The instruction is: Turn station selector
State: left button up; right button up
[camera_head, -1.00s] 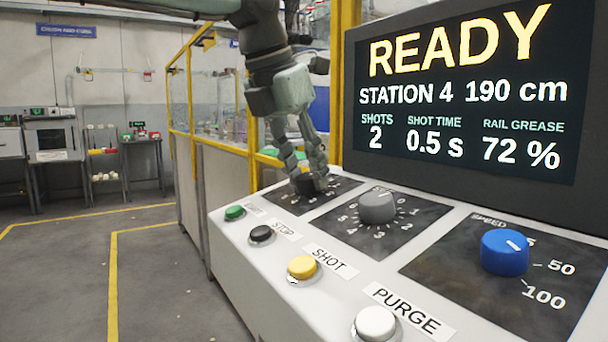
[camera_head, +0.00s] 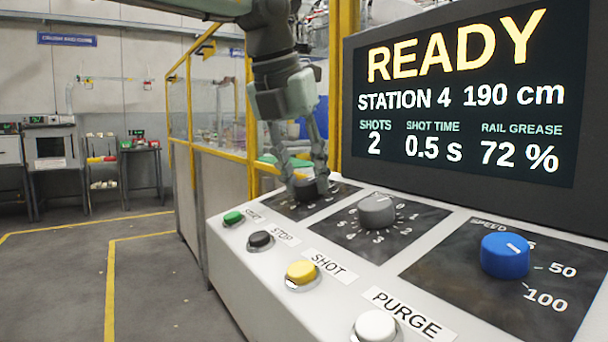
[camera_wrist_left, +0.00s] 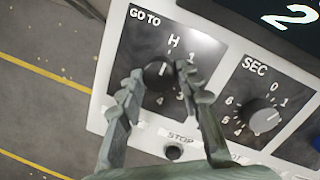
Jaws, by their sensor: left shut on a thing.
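The station selector is the black knob (camera_head: 308,188) on the dark GO TO plate at the far end of the sloped panel. My left gripper (camera_head: 307,180) comes down from above and is shut on this knob, with a finger on each side. In the left wrist view the knob (camera_wrist_left: 158,76) sits between the two fingers (camera_wrist_left: 160,82), and its white pointer line aims up near the H mark. Digits 1, 3 and 4 show around it. The screen (camera_head: 465,90) reads READY, STATION 4, 190 cm. My right gripper is not seen.
A grey SEC knob (camera_head: 376,210) and a blue SPEED knob (camera_head: 505,256) stand to the right. Green (camera_head: 233,218), black (camera_head: 260,239), yellow (camera_head: 301,272) and white (camera_head: 375,326) buttons line the front edge. A yellow-framed fence (camera_head: 222,160) stands behind; open floor lies left.

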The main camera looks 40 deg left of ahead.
pick_arm(q)
jog(key=o, duration=1.2)
jog(key=shift+c, duration=0.2)
jog(key=v, duration=1.2)
jog(key=shift+s, duration=0.1)
